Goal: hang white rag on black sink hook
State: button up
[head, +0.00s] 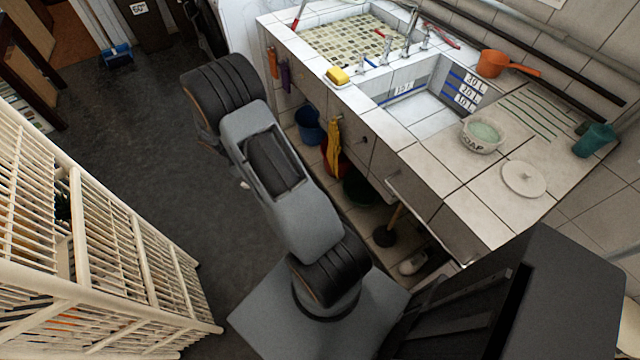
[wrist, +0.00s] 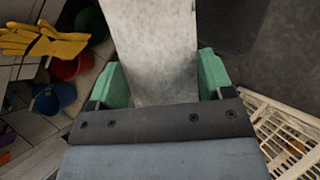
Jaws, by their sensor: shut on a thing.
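In the wrist view the white rag (wrist: 152,45) is a pale, mottled grey-white cloth between the two green fingers of my gripper (wrist: 160,72). My gripper is shut on it, and the rag runs out of the top of the picture. In the head view my arm hides the gripper and nearly all of the rag; a tiny pale bit shows at the arm's left edge. The tiled sink (head: 425,180) stands to the right of my arm. I cannot clearly make out a black hook; a small dark fitting (head: 363,140) shows on the sink front.
A yellow sponge (head: 338,76), a soap bowl (head: 481,135) and an orange dipper (head: 492,64) are on top. A cream slatted rack (head: 95,235) stands left. The dark floor between is clear.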

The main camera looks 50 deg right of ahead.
jog(key=s+d+f+n+h+b, duration=0.2)
jog(key=d+f+n+h+b, duration=0.1)
jog(key=d+b, duration=0.6)
jog(key=s+d+f+n+t+h+b, duration=0.1)
jog(key=s+d+f+n+h+b, duration=0.2)
jog(key=d+b, duration=0.7)
jog(key=s+d+f+n+t+h+b, duration=0.1)
jog(key=s+d+f+n+h+b, duration=0.2)
jog(key=d+f+h+b, duration=0.4)
jog(key=shift+s+d+f+b, duration=0.25)
jog(key=shift+d+f+b, duration=1.35)
jog(key=shift+b, duration=0.75)
jog(key=shift+d, duration=0.15)
jog(key=o, duration=0.9)
jog(key=shift+o, duration=0.2)
